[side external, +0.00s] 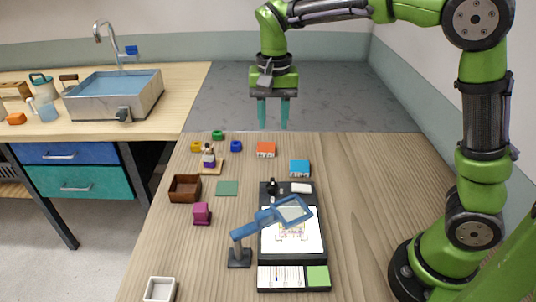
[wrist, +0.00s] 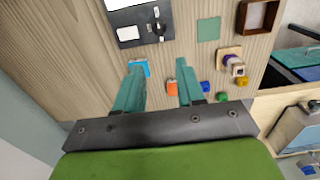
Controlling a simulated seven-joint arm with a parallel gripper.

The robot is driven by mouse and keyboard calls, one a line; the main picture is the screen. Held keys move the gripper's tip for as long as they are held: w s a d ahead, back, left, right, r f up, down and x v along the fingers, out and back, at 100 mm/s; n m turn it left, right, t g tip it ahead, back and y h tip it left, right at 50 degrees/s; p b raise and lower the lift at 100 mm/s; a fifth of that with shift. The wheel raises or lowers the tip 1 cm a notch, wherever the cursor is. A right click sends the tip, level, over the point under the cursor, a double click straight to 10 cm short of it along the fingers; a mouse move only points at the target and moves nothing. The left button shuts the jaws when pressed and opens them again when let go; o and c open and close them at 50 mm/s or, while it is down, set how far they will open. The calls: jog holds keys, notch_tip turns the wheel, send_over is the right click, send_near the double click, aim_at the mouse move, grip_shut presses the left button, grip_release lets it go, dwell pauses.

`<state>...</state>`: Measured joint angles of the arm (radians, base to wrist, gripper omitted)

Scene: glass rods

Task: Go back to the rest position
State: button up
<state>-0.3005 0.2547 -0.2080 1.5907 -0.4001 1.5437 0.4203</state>
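My gripper (side external: 273,114) hangs high above the far edge of the wooden table, fingers pointing down. Its two teal fingers are apart with nothing between them. In the wrist view the gripper (wrist: 160,80) is also open and empty, with the table below. No glass rod can be made out in either view.
On the table (side external: 370,220) are a blue box (side external: 299,168), an orange box (side external: 265,149), a brown open box (side external: 185,188), a magenta block (side external: 201,213), a blue magnifier lamp (side external: 272,216) over a black board (side external: 322,246), and a white tray (side external: 160,289). The table's right side is clear.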

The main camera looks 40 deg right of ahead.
jog(key=s+d+r+n+t+y, duration=0.2)
jog(key=s+n+t, duration=0.3)
jog(key=s, duration=1.2)
jog(key=shift+t, duration=1.1)
jog(key=shift+s, duration=0.1)
